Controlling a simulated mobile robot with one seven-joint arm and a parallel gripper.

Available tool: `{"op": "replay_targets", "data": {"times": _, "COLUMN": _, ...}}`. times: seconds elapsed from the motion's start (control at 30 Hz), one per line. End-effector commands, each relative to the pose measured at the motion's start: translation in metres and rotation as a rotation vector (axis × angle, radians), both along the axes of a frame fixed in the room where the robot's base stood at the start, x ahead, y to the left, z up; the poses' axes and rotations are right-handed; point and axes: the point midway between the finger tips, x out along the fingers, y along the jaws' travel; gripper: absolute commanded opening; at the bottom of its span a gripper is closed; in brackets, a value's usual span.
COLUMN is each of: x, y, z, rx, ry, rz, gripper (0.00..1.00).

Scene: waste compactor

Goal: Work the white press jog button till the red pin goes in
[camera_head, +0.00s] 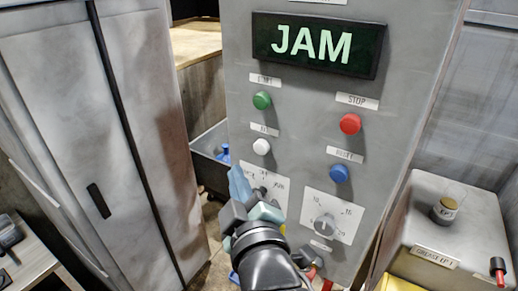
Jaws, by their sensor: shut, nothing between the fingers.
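The white button (262,146) is on the grey control panel (300,105), below the green button, under a small label too blurred to read. My gripper (239,178) is shut and empty, with its light-blue fingers pointing up. In the picture it is below and left of the white button, apart from it. It partly covers a dial plate (283,182). Small red parts (311,272) show low beside my arm; I cannot tell whether one is the red pin. The lit display (318,43) reads JAM.
Green (262,100), red STOP (350,124) and blue (339,173) buttons surround the white one. A numbered dial (325,226) is at lower right. A grey box (455,220) with a jar (448,206) stands right. A grey cabinet (90,130) stands left.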

Motion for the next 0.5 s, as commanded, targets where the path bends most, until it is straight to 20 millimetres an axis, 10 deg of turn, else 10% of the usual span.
{"op": "replay_targets", "data": {"times": 0.5, "x": 0.037, "y": -0.028, "z": 0.000, "rx": 0.001, "ry": -0.001, "rz": -0.001, "gripper": 0.00}}
